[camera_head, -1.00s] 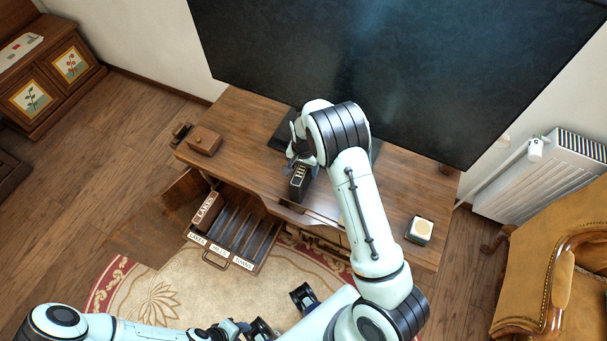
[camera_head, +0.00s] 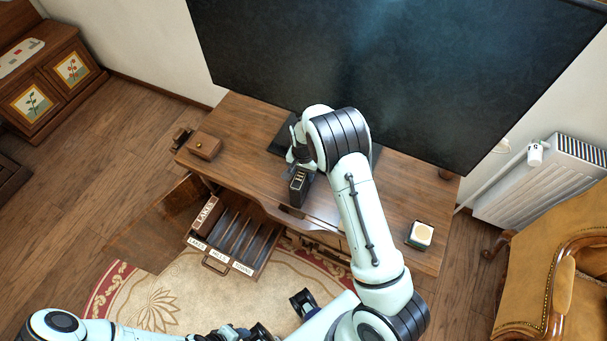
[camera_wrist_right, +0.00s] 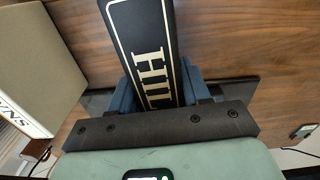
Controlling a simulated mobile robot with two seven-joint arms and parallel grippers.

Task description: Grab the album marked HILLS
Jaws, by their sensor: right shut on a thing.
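The dark album marked HILLS (camera_head: 299,188) is at the desk's front edge in the head view. Its gold lettering, partly cut off, shows in the right wrist view (camera_wrist_right: 146,50). My right gripper (camera_head: 301,160) is shut on this album; its blue fingers (camera_wrist_right: 158,92) sit on either side of the spine. I cannot tell whether the album touches the desk. My left gripper (camera_head: 238,332) is low at the bottom edge of the head view, away from the album, and its jaws are unclear.
An open rack below the desk has slots labelled LAKES, HILLS and TOWNS (camera_head: 221,256). A brown LAKES album (camera_head: 207,215) stands in its left slot. A beige album with a label ending in NS (camera_wrist_right: 38,75) is left of HILLS.

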